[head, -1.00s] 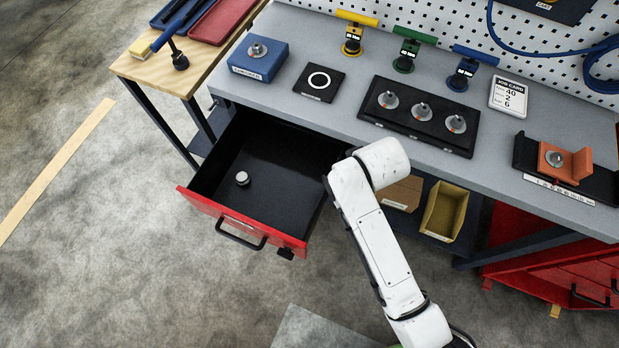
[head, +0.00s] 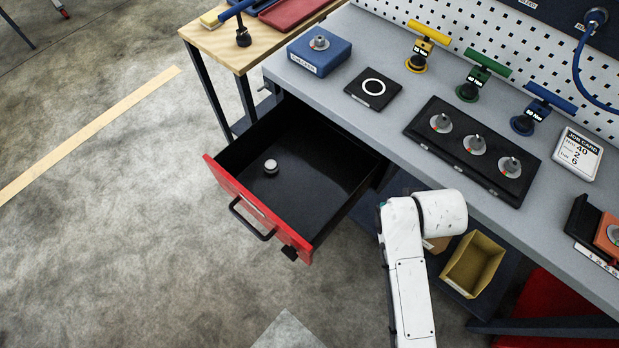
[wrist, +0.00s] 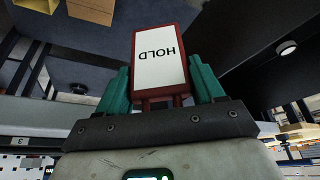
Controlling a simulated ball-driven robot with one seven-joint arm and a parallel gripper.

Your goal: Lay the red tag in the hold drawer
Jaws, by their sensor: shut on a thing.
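The red tag (wrist: 161,60), with a white face reading HOLD, is in the wrist view between the two teal fingers of my gripper (wrist: 160,80). The fingers are shut on its sides. In the head view, the gripper and the tag are out of sight; only my white arm shows, to the right of the drawer. The hold drawer (head: 325,205), with a red front and black inside, stands pulled out below the bench. A small silver-topped round piece (head: 270,167) sits inside it. In the wrist view, a dark drawer interior (wrist: 250,35) shows at the right, beside the tag.
The grey bench (head: 390,135) carries a blue box (head: 320,55), a black ring pad (head: 373,90), a black tray (head: 470,150) with three dials, and a job card (head: 578,153). A yellow bin (head: 473,265) stands below. The drawer's floor is mostly clear.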

